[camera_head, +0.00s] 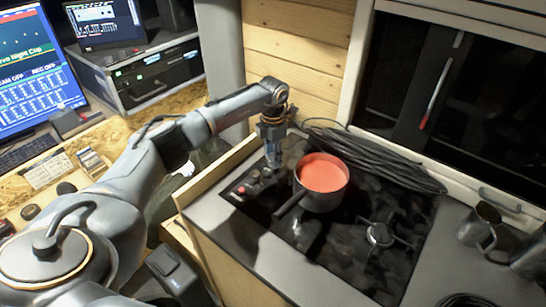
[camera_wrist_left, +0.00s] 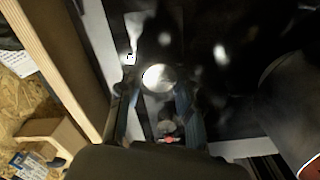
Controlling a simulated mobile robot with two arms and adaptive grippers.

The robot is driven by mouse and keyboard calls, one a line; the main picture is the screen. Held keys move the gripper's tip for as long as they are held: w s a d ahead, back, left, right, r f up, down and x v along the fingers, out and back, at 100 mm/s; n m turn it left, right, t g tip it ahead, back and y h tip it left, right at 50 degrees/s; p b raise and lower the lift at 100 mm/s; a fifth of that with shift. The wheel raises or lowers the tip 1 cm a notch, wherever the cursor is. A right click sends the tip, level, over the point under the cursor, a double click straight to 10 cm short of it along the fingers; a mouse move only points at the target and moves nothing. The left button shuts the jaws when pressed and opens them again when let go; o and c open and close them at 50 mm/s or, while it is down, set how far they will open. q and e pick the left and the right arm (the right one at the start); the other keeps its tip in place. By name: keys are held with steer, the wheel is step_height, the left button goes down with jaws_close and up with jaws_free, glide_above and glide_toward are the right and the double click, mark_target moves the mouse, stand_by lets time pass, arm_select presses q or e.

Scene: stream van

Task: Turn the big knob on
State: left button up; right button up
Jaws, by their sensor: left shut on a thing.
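The big knob (camera_wrist_left: 158,78) is a round, shiny metal knob on the stove's dark control strip. It shows in the left wrist view between the two fingers. My left gripper (camera_wrist_left: 157,92) is shut on it, with one finger on each side. In the head view, my left gripper (camera_head: 270,163) points down at the far end of the control strip (camera_head: 236,191) and hides the big knob. Smaller knobs sit nearer along the strip, one (camera_wrist_left: 167,126) seen between the fingers. My right gripper is not in view.
A pot (camera_head: 322,201) with red contents stands on the stove right beside the gripper, its handle pointing to the near left. Black cable (camera_head: 385,160) lies behind it. A wooden edge (camera_head: 218,169) runs left of the strip. Metal mugs (camera_head: 480,222) stand at the right.

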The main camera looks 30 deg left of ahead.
arm_select(q)
steer(key=n, duration=0.4)
steer(key=shift+n, duration=0.3)
stand_by(0.4)
steer(key=o, duration=1.2)
steer(key=shift+c, duration=0.2)
step_height(320, 180, up, 12)
